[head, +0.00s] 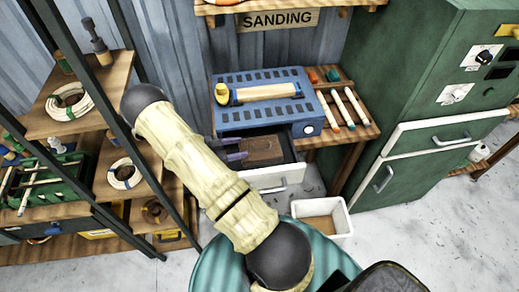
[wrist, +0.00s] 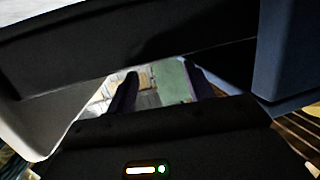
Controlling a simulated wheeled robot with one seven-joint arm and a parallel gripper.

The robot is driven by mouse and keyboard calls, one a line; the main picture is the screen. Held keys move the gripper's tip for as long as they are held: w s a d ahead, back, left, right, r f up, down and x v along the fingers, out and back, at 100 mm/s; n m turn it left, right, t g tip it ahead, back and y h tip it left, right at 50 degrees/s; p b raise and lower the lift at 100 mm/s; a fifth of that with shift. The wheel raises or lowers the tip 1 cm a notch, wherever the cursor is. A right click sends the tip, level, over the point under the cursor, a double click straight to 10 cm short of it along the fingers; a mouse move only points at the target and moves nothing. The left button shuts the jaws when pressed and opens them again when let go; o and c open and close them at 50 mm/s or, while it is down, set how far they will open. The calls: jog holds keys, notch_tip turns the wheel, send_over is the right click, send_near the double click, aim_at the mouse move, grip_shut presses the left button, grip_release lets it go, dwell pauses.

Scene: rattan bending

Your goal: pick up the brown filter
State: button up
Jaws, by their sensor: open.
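The brown filter (head: 266,149) lies in the pulled-out drawer (head: 291,176) of the blue machine (head: 258,117) in the head view. My gripper (head: 244,148) is open, its two dark purple fingers pointing right at the drawer's left part, close to the filter's left end. I cannot tell whether they touch it. My arm hides the drawer's left side. In the wrist view, the open fingers (wrist: 160,76) have a gap between them with grey and green surfaces behind. I cannot make out the filter clearly there.
A white bin (head: 337,226) stands on the floor below the drawer. A rack of coloured sticks (head: 343,106) is right of the machine, beside a green cabinet (head: 431,110). Shelves with coils (head: 67,101) stand at left. A teal round top (head: 212,268) is in front.

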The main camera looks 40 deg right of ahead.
aim_at(256, 143)
jog(key=shift+s+d+f, duration=0.15)
jog(key=shift+s+d, duration=0.15)
jog(key=shift+d, duration=0.35)
jog(key=p+x, duration=0.2)
jog(key=x, duration=0.1)
jog(key=p+x, duration=0.1)
jog(key=shift+s+d+r, duration=0.1)
jog(key=shift+d+r, duration=0.15)
jog(key=shift+d, duration=0.05)
jog(key=shift+s+d+f, duration=0.1)
jog(key=shift+d+f, duration=0.1)
jog(key=shift+d, duration=0.15)
grip_shut()
